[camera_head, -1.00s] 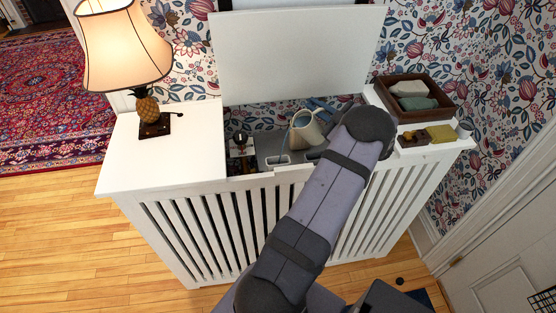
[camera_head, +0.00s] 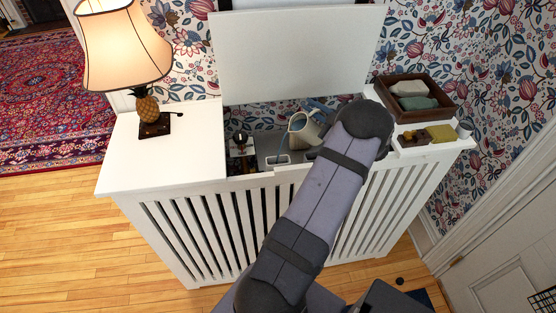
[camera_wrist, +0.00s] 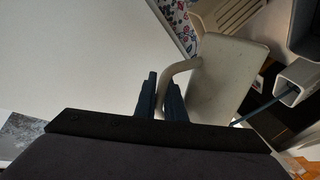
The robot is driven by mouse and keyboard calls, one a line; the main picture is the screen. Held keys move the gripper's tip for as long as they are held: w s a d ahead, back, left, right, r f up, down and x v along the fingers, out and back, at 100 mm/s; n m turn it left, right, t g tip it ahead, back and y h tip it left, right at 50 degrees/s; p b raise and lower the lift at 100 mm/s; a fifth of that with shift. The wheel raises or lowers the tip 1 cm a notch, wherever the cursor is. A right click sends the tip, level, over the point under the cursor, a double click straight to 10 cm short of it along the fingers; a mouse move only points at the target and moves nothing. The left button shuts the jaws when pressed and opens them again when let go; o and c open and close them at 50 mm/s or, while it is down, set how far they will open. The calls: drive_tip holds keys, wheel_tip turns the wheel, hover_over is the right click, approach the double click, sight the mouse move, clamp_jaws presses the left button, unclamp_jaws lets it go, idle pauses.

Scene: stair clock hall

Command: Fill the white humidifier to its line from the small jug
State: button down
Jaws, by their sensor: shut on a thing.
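The small jug (camera_head: 304,131) is cream coloured and hangs tilted above the open well of the white cabinet, its mouth towards the left. It also shows in the wrist view (camera_wrist: 232,75), with its curved handle between my fingers. My gripper (camera_wrist: 161,88) is shut on that handle; in the head view its blue fingers (camera_head: 318,106) show beside the jug. Below the jug, a grey unit with white-rimmed openings (camera_head: 277,159) sits in the well. I cannot tell surely whether it is the humidifier. No fill line or water level can be made out.
The raised white lid (camera_head: 295,52) stands behind the well. A lamp (camera_head: 125,50) stands on the cabinet's left top. A brown tray (camera_head: 416,97) and a yellow sponge (camera_head: 441,133) are at the right. A dark fitting (camera_head: 240,144) stands in the well's left part.

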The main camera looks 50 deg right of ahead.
drive_tip(key=shift+w+a+n+b, duration=0.2)
drive_tip(key=shift+a+n+b, duration=0.2)
drive_tip(key=shift+n, duration=0.3)
drive_tip(key=shift+w+a+n+b, duration=0.2)
drive_tip(key=shift+a+n+b, duration=0.15)
drive_tip(key=shift+n, duration=0.35)
idle(0.9)
drive_tip(key=shift+w+a+f+n+g+h+b, duration=0.2)
drive_tip(key=shift+f+n+b, duration=0.25)
drive_tip(key=shift+b, duration=0.25)
drive_tip(key=shift+w+a+f+n+g+h+b, duration=0.1)
drive_tip(key=shift+a+f+n+g+h+b, duration=0.1)
drive_tip(key=shift+f+n+b, duration=0.35)
idle(0.6)
drive_tip(key=shift+r, duration=0.1)
drive_tip(key=shift+s+d+r+m+t+y+p, duration=0.2)
drive_tip(key=shift+s+d+r+m+p, duration=0.15)
drive_tip(key=shift+d+m+p, duration=0.5)
drive_tip(key=shift+s+d+r+m+t+y+p, duration=0.2)
drive_tip(key=shift+s+d+m+p, duration=0.3)
drive_tip(key=shift+m, duration=0.7)
drive_tip(key=shift+s+d+r+m+t+y+p, duration=0.15)
drive_tip(key=shift+d+r+m+p, duration=0.3)
drive_tip(key=shift+m+p, duration=0.45)
drive_tip(key=shift+s+d+f+m, duration=0.1)
drive_tip(key=shift+d+m, duration=0.05)
drive_tip(key=shift+m, duration=0.1)
